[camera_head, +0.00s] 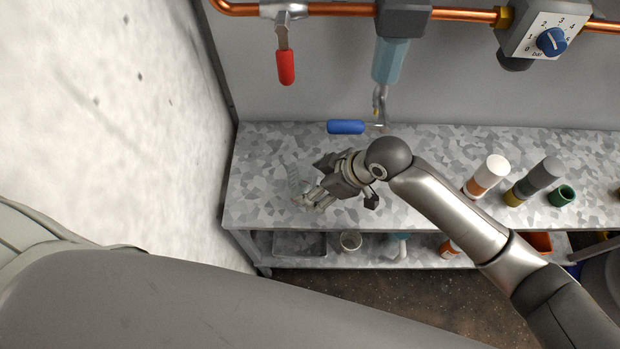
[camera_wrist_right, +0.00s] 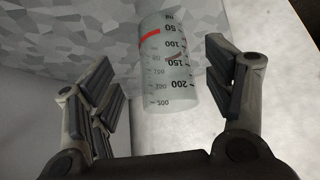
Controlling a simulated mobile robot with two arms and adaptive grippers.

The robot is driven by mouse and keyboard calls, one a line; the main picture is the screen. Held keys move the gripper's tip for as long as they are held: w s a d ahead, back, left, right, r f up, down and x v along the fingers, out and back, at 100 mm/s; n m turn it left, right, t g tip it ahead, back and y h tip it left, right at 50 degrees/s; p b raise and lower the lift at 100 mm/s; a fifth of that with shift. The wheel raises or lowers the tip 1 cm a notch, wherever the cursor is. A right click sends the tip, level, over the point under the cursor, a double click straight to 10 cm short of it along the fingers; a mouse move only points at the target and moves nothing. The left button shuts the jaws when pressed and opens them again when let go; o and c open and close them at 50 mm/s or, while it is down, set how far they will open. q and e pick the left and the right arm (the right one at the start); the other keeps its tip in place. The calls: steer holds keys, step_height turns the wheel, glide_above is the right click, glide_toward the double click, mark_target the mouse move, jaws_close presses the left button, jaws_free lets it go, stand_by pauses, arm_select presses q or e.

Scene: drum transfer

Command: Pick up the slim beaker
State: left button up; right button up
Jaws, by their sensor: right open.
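The slim beaker (camera_wrist_right: 168,65) is a clear cylinder with black volume marks and a red line, shown in the right wrist view. It stands ahead of and between the fingers of my right gripper (camera_wrist_right: 165,95), which is open and apart from it on both sides. In the head view the beaker (camera_head: 294,180) shows faintly on the left part of the galvanized bench (camera_head: 255,205). My right gripper (camera_head: 312,181) is close beside it, to its right, low over the bench top. My left gripper is not in view.
A white-capped bottle (camera_head: 489,174), a grey-capped bottle (camera_head: 538,178) and a green cup (camera_head: 561,195) stand on the bench at right. A blue handle (camera_head: 346,127) is at the back and a red handle (camera_head: 286,67) hangs above. A white wall (camera_head: 130,120) bounds the left side.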

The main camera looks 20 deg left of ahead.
steer(key=shift+w+p+x, duration=0.15)
steer(key=shift+p+x, duration=0.05)
steer(key=shift+x, duration=1.25)
steer(key=shift+w+p+x, duration=0.15)
steer(key=shift+x, duration=1.3)
steer(key=shift+d, duration=0.15)
steer(key=shift+c, duration=0.2)
steer(key=c, duration=1)
